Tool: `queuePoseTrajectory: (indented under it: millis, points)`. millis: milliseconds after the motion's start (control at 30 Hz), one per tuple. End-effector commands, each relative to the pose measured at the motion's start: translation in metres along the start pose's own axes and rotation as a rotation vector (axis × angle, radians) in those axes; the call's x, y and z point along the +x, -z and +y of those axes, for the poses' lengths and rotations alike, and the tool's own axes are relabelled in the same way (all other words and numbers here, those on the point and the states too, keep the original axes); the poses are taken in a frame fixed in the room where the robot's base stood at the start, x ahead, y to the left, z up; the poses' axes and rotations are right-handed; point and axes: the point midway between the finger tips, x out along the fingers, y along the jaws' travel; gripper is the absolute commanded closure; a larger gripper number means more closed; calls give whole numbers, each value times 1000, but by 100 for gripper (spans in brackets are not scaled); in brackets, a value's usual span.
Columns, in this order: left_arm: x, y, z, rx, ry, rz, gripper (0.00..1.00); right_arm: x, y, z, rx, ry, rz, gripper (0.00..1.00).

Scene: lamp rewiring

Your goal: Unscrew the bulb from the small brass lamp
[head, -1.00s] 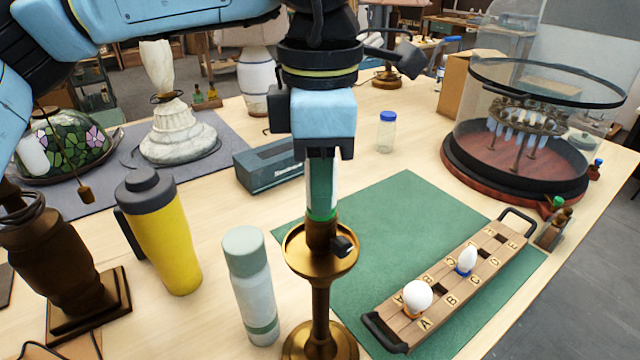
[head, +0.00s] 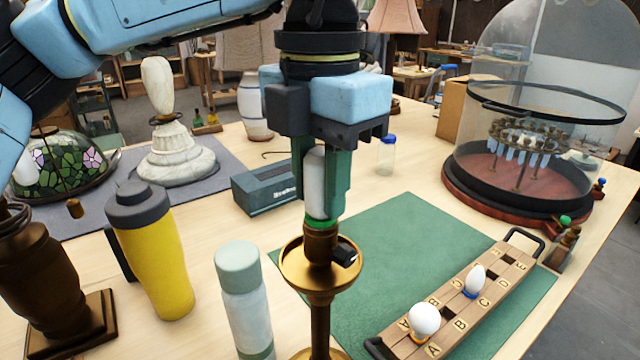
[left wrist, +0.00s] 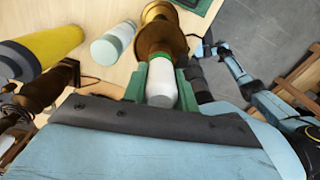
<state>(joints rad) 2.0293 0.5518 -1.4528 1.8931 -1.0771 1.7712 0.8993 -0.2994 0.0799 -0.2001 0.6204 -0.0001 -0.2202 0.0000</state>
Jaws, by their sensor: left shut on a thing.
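The small brass lamp (head: 320,285) stands upright at the front middle, with a round dish, a socket and a dark switch. A white tubular bulb (head: 315,185) with a green collar sits upright at the top of its socket. My left gripper (head: 321,190) points straight down over the lamp, its green fingers shut on either side of the bulb. The left wrist view shows the bulb (left wrist: 161,82) between the fingers, its green end against the brass lamp (left wrist: 160,35). A blue arm of mine shows at the right there; its gripper is too small to read.
A wooden bulb rack (head: 465,300) with two bulbs lies on a green mat (head: 400,225) at the right. A pale bottle (head: 243,300) and a yellow tumbler (head: 155,255) stand close left of the lamp. A teal box (head: 262,190) and glass dome (head: 535,150) are behind.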

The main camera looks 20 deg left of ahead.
Motion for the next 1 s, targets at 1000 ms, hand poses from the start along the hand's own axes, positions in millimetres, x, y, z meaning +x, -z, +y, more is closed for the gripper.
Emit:
queuePoseTrajectory:
  millis: [1000]
  points:
    - [-2,0,-1,-699,1,-2,92,36,-4,-1,0,0,-1,43]
